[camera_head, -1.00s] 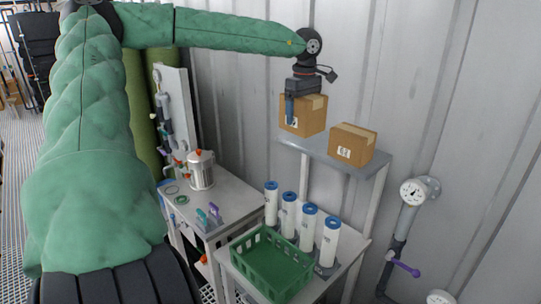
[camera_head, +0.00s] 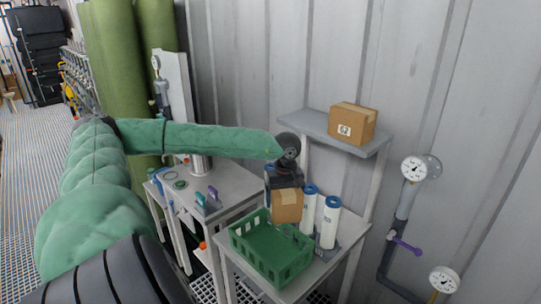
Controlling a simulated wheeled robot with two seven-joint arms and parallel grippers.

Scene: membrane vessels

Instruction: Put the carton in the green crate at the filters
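The green crate (camera_head: 262,255) stands at the front of the lower table and looks empty. Several white filters with blue caps (camera_head: 329,222) stand behind it; my gripper hides some of them. My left gripper (camera_head: 285,190) points down with a brown carton (camera_head: 287,206) at its fingers, above the crate's back right part. The fingers are mostly hidden, but the carton hangs from them in the air. A second carton (camera_head: 353,124) sits on the grey shelf. My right gripper is not in view.
The shelf (camera_head: 313,124) overhangs behind the filters. A side table (camera_head: 235,186) at left bears a metal vessel (camera_head: 201,164) and small clips. Gauges (camera_head: 414,168) and a pipe with a purple-handled valve (camera_head: 404,243) are on the right wall.

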